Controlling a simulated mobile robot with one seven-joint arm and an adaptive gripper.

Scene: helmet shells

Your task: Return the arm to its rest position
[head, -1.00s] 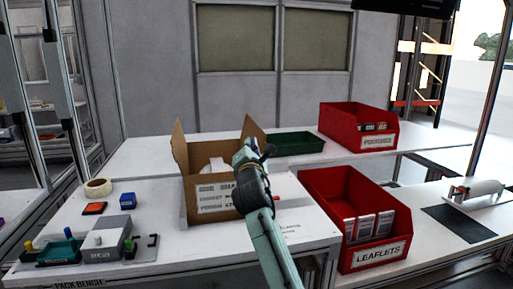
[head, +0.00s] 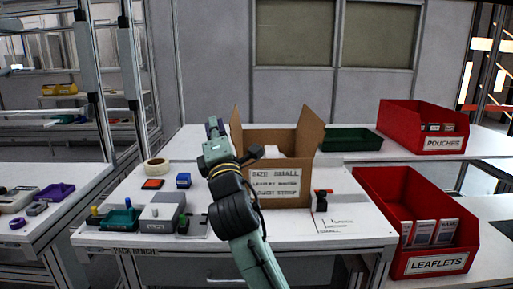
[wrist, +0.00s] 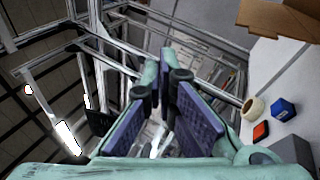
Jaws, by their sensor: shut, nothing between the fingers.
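My gripper (head: 213,127) is raised above the pack bench (head: 128,213), just left of the open cardboard box (head: 285,190) in the head view. In the wrist view its two dark-padded fingers (wrist: 166,88) are close together with nothing held between them. My arm is bent and comes up from the bottom of the head view, covering part of the bench. The box stands upright with its flaps open and something white inside.
A tape roll (head: 156,169), a blue block (head: 183,180) and a grey device (head: 162,212) are on the bench. A red leaflets bin (head: 437,262) and a red pouches bin (head: 445,143) stand right. A green tray (head: 350,138) is behind. A side table (head: 60,215) is left.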

